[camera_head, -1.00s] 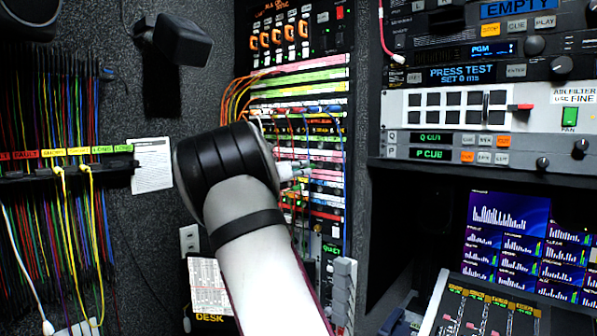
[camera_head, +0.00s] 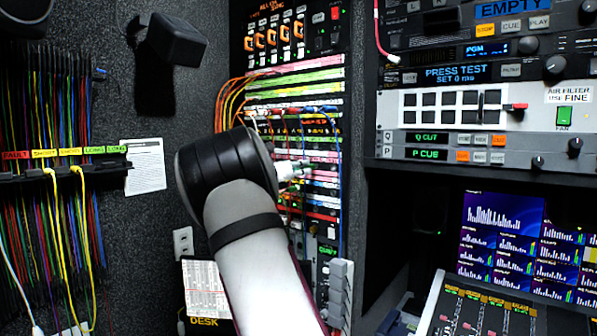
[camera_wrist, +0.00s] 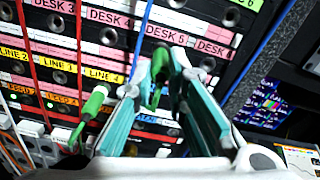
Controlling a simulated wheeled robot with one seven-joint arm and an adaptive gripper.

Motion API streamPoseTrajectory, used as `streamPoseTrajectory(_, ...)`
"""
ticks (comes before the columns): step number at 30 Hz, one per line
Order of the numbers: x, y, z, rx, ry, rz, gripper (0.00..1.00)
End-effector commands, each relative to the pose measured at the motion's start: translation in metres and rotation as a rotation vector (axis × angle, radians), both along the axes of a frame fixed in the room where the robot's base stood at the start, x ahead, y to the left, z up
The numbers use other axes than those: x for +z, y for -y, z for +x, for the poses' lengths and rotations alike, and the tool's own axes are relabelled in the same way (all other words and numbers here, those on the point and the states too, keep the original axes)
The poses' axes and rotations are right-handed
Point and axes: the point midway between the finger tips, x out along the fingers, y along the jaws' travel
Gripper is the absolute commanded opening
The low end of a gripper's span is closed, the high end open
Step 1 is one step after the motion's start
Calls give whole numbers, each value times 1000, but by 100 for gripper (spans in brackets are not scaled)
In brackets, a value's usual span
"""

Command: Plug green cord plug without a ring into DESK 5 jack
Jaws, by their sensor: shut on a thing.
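My gripper (camera_wrist: 163,78) has its teal fingers on both sides of a dark green plug (camera_wrist: 160,64) and is shut on it. The plug points at the panel just below the DESK 5 label (camera_wrist: 165,34). The plug and fingertips hide the DESK 5 jack, so I cannot tell whether the plug tip is in it. In the head view my gripper (camera_head: 293,170) is at the patch panel (camera_head: 322,150), partly behind my arm.
Red and blue cords (camera_wrist: 79,50) cross the panel left of my gripper. The DESK 6 jack (camera_wrist: 207,64) is close on the right. A rack of hanging cords (camera_head: 50,170) lines the left wall. A console (camera_head: 470,310) stands at lower right.

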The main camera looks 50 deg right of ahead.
Motion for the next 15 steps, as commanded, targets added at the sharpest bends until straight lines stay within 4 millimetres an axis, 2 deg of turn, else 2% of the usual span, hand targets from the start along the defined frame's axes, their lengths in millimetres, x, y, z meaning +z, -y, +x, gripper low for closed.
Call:
streamPoseTrajectory(12,0,10,1,1,0,-2,0)
streamPoseTrajectory(13,1,10,1,1,0,-2,18)
streamPoseTrajectory(15,1,10,0,0,0,-1,34)
